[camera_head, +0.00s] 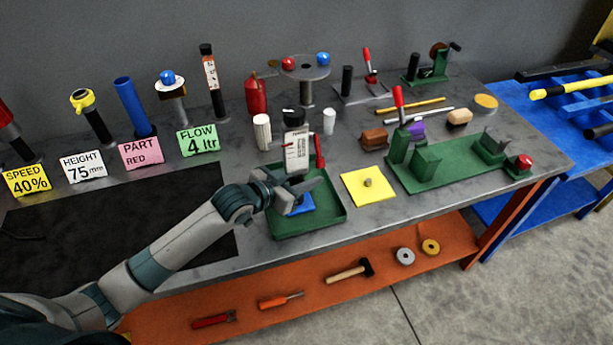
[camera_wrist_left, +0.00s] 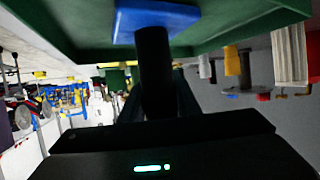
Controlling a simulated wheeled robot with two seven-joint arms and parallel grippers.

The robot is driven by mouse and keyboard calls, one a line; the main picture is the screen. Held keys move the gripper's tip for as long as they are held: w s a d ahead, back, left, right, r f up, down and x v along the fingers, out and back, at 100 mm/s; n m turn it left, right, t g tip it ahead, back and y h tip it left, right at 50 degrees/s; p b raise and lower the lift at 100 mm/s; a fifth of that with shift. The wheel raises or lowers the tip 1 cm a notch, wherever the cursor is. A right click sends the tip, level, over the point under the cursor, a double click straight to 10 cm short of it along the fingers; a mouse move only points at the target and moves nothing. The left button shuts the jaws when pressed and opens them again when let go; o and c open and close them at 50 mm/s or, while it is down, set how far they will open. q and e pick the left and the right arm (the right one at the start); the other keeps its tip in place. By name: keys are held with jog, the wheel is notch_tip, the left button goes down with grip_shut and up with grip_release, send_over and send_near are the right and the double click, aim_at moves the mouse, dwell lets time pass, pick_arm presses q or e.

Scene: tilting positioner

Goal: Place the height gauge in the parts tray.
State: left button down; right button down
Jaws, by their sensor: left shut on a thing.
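The height gauge (camera_head: 297,153) has a white scale plate and a dark top. It stands about upright over the green parts tray (camera_head: 326,222), with its blue base (camera_head: 304,206) inside the tray's outline. My left gripper (camera_head: 290,190) is shut on its dark post, above the base. In the left wrist view, which looks upside down, the black post (camera_wrist_left: 153,75) runs to the blue base (camera_wrist_left: 130,20) at the tray (camera_wrist_left: 225,25). I cannot tell for sure whether the base touches the tray floor. My right gripper is not in view.
A yellow plate (camera_head: 385,194) with a small knob lies right of the tray. A green fixture (camera_head: 455,170) with a red lever stands beyond it. Label cards and tools line the back left. White cylinders stand behind the tray.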

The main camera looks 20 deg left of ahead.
pick_arm(q)
jog(key=c, duration=1.3)
grip_release()
jog(key=shift+f, duration=0.1)
jog(key=shift+c, duration=0.2)
jog(key=shift+s+a+r, duration=0.25)
jog(key=shift+s+a, duration=0.05)
jog(key=shift+s, duration=0.25)
jog(key=b+v, duration=0.2)
jog(key=v, duration=0.8)
jog(key=shift+s+a+r+b, duration=0.15)
jog(key=shift+s+r+b, duration=0.1)
jog(key=shift+s+b, duration=0.1)
